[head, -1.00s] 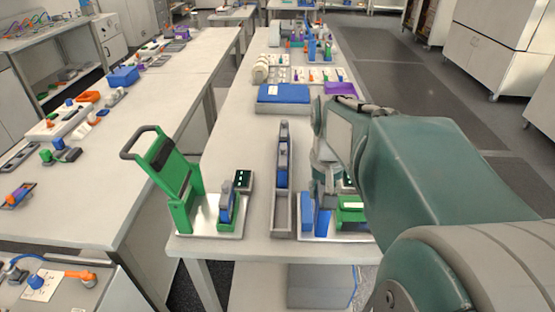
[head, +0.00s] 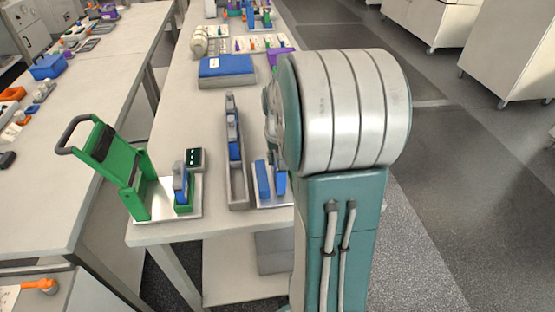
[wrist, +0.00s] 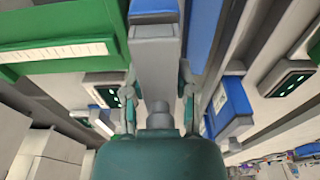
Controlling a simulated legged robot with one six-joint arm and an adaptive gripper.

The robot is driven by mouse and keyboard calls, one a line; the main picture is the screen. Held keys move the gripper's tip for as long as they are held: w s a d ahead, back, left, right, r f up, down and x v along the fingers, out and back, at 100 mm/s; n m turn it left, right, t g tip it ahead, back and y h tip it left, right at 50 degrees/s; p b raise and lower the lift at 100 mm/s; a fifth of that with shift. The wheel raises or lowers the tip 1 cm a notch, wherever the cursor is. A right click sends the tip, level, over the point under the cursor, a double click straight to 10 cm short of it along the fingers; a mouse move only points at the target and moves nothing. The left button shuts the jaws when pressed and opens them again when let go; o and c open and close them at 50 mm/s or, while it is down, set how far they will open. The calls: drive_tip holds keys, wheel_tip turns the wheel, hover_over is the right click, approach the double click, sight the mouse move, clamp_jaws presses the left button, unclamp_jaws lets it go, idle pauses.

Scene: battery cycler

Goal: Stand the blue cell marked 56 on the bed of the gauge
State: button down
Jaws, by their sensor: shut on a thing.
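In the wrist view my gripper (wrist: 158,96) is shut on a grey block with a blue end (wrist: 155,55); no number shows, so I cannot tell whether it is the cell marked 56. In the head view my arm hides the gripper. A green gauge (head: 124,165) with a black handle stands at the near left of the bench. Its pale bed (head: 160,203) bears a blue and grey upright piece (head: 182,188). To the right, a second pale plate (head: 266,201) carries two blue upright pieces (head: 263,180), partly hidden by my arm.
A long grey tray (head: 238,190) with blue and grey pieces stands between the two stations. A small dark display (head: 194,160) sits behind the left bed. A blue-topped box (head: 226,70) lies farther back.

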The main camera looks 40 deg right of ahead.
drive_tip(key=shift+d+f, duration=0.2)
drive_tip(key=shift+f, duration=0.2)
drive_tip(key=shift+c, duration=2)
unclamp_jaws()
drive_tip(key=shift+a+f, duration=0.1)
drive_tip(key=shift+f, duration=0.05)
drive_tip(key=r, duration=0.4)
drive_tip(key=s+r, duration=0.1)
drive_tip(key=r, duration=0.7)
drive_tip(key=shift+s+a, duration=0.15)
drive_tip(key=shift+a, duration=0.25)
drive_tip(key=s+a+n+t, duration=0.1)
drive_tip(key=s+a+n, duration=0.1)
drive_tip(key=s+a, duration=0.2)
drive_tip(key=s+a+r+n+t, duration=0.1)
drive_tip(key=s+a, duration=0.3)
drive_tip(key=a, duration=0.7)
drive_tip(key=s+a+n+t, duration=0.2)
drive_tip(key=s+a, duration=0.3)
drive_tip(key=a, duration=0.3)
drive_tip(key=shift+r+n+y, duration=0.2)
drive_tip(key=shift+n+y, duration=0.2)
drive_tip(key=shift+n, duration=0.3)
drive_tip(key=shift+w+a, duration=0.1)
